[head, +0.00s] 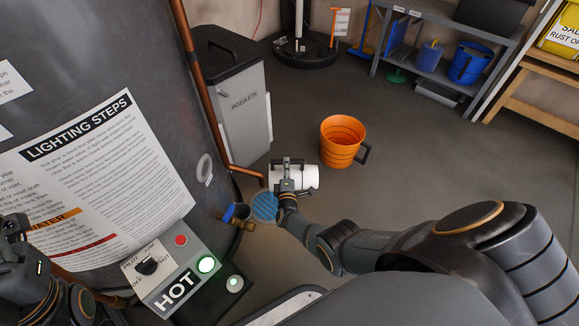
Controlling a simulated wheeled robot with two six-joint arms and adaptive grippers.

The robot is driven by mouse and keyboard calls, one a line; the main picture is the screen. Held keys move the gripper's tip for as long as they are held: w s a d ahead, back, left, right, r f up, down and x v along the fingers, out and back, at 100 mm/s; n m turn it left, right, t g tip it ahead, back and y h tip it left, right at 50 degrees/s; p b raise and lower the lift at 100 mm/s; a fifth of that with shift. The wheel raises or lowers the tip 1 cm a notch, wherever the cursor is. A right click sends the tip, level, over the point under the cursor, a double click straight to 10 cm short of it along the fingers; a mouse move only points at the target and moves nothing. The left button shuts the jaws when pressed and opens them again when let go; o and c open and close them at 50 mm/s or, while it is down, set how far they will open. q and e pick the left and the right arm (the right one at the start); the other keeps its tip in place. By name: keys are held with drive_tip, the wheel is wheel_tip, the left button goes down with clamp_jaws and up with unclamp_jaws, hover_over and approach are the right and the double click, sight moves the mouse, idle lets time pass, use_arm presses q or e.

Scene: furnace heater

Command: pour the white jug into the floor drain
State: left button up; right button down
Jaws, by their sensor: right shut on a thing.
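The white jug (308,177) is in the middle of the head view, lying sideways with its long axis running left to right. My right gripper (288,181) is shut on it and covers part of its left half. The floor drain (264,207), a round blue-striped grate, is just below and left of the jug. My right wrist hides some of its right edge. I cannot see liquid leaving the jug. Part of my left gripper (14,230) shows at the left edge, cut off, and its fingers are unclear.
The grey heater tank (120,60) fills the left, with a brass valve (240,216), a copper pipe (243,171) and a lit HOT control box (178,290). An orange bucket (340,143) stands right of the jug. A grey bin (240,110) is behind.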

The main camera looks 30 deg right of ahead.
drive_tip(key=shift+w+a+r, duration=0.15)
drive_tip(key=d+m, duration=0.1)
drive_tip(key=s+d+f+m, duration=0.1)
drive_tip(key=d, duration=0.1)
drive_tip(key=s+d+m, duration=0.1)
drive_tip(key=shift+s+d+f+m, duration=0.15)
drive_tip(key=shift+s+d+m, duration=0.1)
drive_tip(key=shift+d+m, duration=0.05)
